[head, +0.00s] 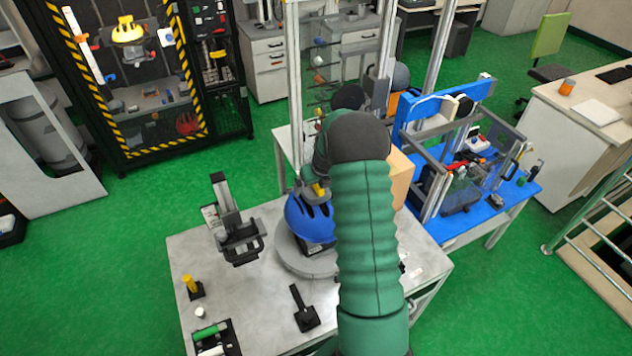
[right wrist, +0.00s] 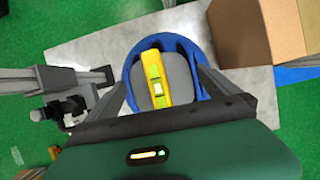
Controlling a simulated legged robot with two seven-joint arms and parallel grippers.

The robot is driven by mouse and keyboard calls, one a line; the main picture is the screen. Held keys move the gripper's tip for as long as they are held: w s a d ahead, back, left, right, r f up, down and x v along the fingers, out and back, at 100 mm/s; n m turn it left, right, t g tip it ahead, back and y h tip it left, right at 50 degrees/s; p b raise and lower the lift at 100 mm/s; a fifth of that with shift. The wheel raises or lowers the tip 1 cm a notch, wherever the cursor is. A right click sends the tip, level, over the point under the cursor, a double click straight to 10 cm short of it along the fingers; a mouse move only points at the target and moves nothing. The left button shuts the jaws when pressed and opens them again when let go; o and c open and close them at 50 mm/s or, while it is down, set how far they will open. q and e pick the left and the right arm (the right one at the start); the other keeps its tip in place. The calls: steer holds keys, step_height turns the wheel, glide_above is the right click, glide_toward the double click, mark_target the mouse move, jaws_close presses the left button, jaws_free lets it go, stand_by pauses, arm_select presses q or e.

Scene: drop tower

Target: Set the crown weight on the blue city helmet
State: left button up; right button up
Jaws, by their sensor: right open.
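The blue city helmet (head: 309,218) sits on a round grey turntable (head: 297,259) on the grey table. In the right wrist view the helmet (right wrist: 190,52) shows from above, with a grey rounded piece (right wrist: 178,88) within its blue outline. A yellow bar with pale green windows (right wrist: 154,78), which looks like the crown weight or its handle, lies over the grey piece. Yellow also shows at the helmet's top in the head view (head: 319,190). My right gripper (right wrist: 165,72) is open above the helmet, its fingers on either side of the yellow bar. Exact contact cannot be told. My left gripper is not in view.
A grey upright device with a black handle (head: 238,240) stands left of the helmet. A yellow post (head: 190,287), a black paddle-like tool (head: 303,308) and a black tray (head: 213,340) are nearer the front. A cardboard box (head: 400,178) stands behind my right arm.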

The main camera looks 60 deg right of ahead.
steer(key=b+v, duration=0.2)
steer(key=v, duration=1.4)
steer(key=shift+r, duration=0.35)
steer(key=shift+f, duration=0.15)
steer(key=w+a+f+n+y+b, duration=0.1)
steer(key=a+f+n+b, duration=0.1)
steer(key=a+f+n, duration=0.35)
steer(key=w+a+f+n+b, duration=0.1)
steer(key=w+a+f+n, duration=0.1)
steer(key=a+n, duration=0.7)
steer(key=w+a+f+n+y+b, duration=0.1)
steer(key=a+f+n+b, duration=0.15)
steer(key=a+n, duration=0.5)
steer(key=s+a+f+n+b, duration=0.1)
steer(key=s+a+f+n, duration=0.2)
steer(key=a+n, duration=0.5)
steer(key=s+a+f+n+g, duration=0.1)
steer(key=s+a+f+n, duration=0.3)
steer(key=a+n, duration=0.4)
steer(key=f+n, duration=0.1)
steer(key=n, duration=0.3)
steer(key=shift+f+n+b, duration=0.2)
steer(key=shift+n+b, duration=0.1)
steer(key=shift+b, duration=0.1)
